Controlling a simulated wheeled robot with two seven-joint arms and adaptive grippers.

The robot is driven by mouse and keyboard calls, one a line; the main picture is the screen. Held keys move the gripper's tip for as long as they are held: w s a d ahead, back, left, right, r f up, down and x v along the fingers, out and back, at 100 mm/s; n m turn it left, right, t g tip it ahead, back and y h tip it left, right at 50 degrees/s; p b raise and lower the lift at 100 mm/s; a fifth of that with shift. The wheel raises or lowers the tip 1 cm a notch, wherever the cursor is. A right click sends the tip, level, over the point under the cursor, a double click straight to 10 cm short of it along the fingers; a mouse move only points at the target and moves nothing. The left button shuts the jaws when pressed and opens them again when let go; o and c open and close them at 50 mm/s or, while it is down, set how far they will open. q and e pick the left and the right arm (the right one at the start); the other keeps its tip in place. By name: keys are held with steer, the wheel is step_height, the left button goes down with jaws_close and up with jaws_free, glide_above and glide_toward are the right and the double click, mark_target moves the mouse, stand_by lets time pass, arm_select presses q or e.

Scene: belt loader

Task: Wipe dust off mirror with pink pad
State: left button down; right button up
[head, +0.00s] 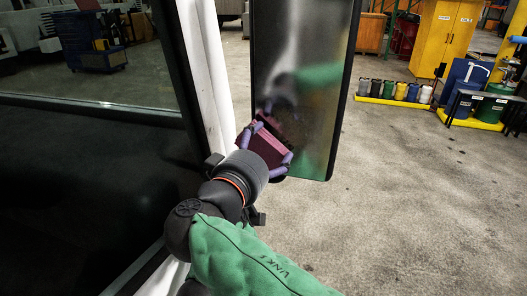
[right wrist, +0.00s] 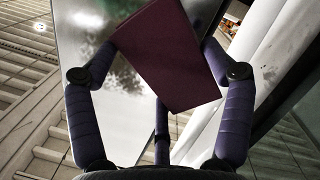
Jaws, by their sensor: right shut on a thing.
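The mirror (head: 303,50) is a tall dark-framed panel standing beside a white post. Its surface looks hazy in places and reflects a green sleeve and my gripper. My right gripper (head: 265,145) is shut on the pink pad (head: 268,147), which looks dark maroon, at the lower left part of the mirror. In the right wrist view the pad (right wrist: 168,55) sits tilted between the purple fingers, in front of the mirror (right wrist: 95,20). I cannot tell whether the pad touches the glass. My left gripper is out of view.
The white post (head: 208,75) and a large dark window (head: 90,190) stand close on the left of my right arm. Concrete floor (head: 400,220) is open on the right. Yellow cabinets (head: 445,38) and several small containers (head: 395,91) stand farther back.

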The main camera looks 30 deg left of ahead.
steer(key=shift+w+a, duration=0.2)
steer(key=shift+w, duration=0.55)
